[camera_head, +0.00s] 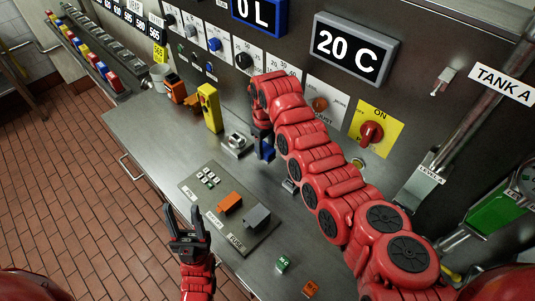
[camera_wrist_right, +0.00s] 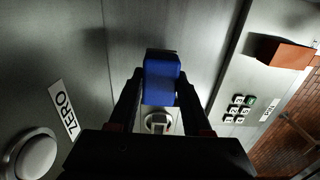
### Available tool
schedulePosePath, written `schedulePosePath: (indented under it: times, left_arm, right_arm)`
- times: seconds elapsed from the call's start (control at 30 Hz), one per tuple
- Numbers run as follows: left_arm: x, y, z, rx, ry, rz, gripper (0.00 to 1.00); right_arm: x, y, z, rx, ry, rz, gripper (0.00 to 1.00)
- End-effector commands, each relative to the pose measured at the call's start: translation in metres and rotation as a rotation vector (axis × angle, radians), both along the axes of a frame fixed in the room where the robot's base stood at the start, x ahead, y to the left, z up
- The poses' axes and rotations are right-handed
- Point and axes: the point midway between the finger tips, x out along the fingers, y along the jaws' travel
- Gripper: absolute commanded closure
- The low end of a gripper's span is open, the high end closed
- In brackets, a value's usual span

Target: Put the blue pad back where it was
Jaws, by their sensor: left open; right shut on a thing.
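The blue pad (camera_wrist_right: 161,82) is a small blue block held between the two black fingers of my right gripper (camera_wrist_right: 160,92) in the right wrist view. In the head view the blue pad (camera_head: 268,152) shows just under my right gripper (camera_head: 262,138), beside a small silver device (camera_head: 237,143) on the counter. I cannot tell whether the pad touches the counter. My left gripper (camera_head: 187,232) is open and empty, near the front edge of the counter.
A grey board (camera_head: 190,187) on the counter (camera_head: 150,130) carries white keys (camera_head: 208,179), an orange block (camera_head: 229,201) and a grey block (camera_head: 256,216). A yellow box (camera_head: 210,107) stands further back. A round button (camera_wrist_right: 33,155) sits beside a ZERO label (camera_wrist_right: 64,110).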

Motion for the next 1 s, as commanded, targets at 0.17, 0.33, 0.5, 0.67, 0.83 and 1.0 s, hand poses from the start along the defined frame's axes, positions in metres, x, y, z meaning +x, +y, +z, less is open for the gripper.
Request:
schedulePosePath:
  times: [0.17,0.33,0.5,0.67,0.83,1.0]
  left_arm:
    - [0.0,0.0,0.009,0.0,0.0,0.0,0.5]
    - [0.0,0.0,0.014,0.0,0.0,0.0,0.5]
    - [0.0,0.0,0.015,0.0,0.0,0.0,0.5]
    - [0.0,0.0,0.015,0.0,0.0,0.0,0.5]
    - [0.0,0.0,0.014,0.0,0.0,0.0,0.5]
    - [0.0,0.0,0.014,0.0,0.0,0.0,0.5]
  right_arm:
    - [0.0,0.0,-0.015,0.0,0.0,-0.001,0.96]
    - [0.0,0.0,-0.035,-0.001,0.0,0.001,0.96]
    - [0.001,0.0,-0.048,0.002,-0.002,0.0,0.96]
    - [0.001,0.0,-0.048,0.003,-0.003,-0.001,0.96]
    - [0.001,0.0,-0.049,0.002,-0.002,-0.001,0.35]
    - [0.001,0.0,-0.049,0.002,-0.002,-0.001,0.21]
